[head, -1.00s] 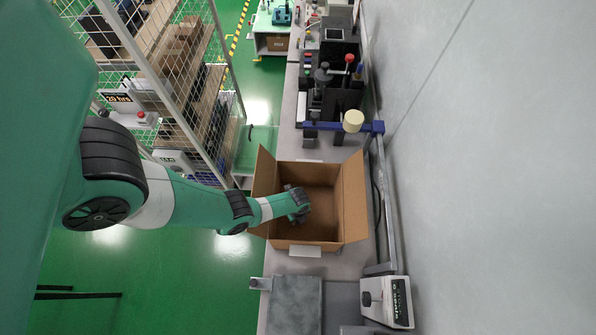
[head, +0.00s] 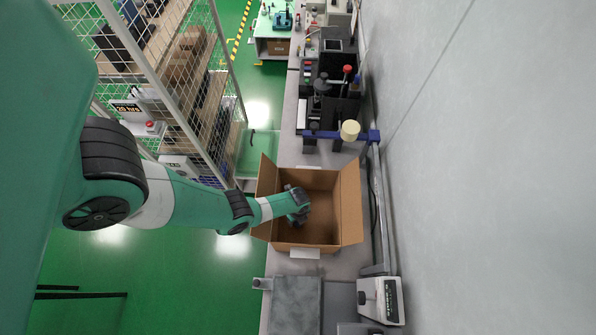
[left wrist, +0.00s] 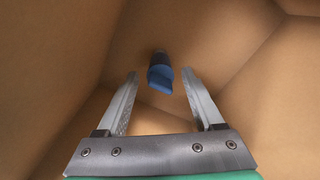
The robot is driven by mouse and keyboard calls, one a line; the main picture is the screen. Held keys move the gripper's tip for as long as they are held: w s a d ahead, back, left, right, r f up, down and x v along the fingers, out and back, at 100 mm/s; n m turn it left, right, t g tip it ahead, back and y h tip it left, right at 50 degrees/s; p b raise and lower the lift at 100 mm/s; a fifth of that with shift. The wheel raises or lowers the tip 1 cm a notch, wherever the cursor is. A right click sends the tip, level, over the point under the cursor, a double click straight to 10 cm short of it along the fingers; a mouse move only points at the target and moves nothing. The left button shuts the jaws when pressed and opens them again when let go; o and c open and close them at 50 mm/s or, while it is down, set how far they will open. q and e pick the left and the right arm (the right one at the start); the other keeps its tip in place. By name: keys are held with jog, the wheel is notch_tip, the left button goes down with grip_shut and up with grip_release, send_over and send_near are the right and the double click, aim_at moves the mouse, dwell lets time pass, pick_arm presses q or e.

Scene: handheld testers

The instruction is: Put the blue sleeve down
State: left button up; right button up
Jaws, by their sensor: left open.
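The blue sleeve (left wrist: 160,77) shows in the left wrist view as a small dark blue piece with a lighter blue end. It is inside the open cardboard box (head: 351,205), with bare cardboard around it. My left gripper (left wrist: 160,73) is open, its two fingers on either side of the sleeve's line with visible gaps to both. The sleeve appears beyond or level with the fingertips; I cannot tell its exact depth. In the head view my left gripper (head: 298,206) reaches into the box from the left, and the sleeve is hidden there. My right gripper is not in view.
The box's flaps stand open on the grey bench. A blue bar with a cream knob (head: 350,130) and black fixtures stand behind it. A grey plate (head: 297,303) and a white device (head: 381,300) are in front. A wall runs along the right.

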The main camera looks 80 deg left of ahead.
pick_arm(q)
notch_tip(320, 180, up, 7)
jog(key=p, duration=0.4)
jog(key=shift+f+p, duration=0.2)
jog(key=shift+p, duration=0.2)
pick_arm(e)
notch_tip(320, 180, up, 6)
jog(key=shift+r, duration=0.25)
pick_arm(q)
jog(key=shift+f, duration=0.1)
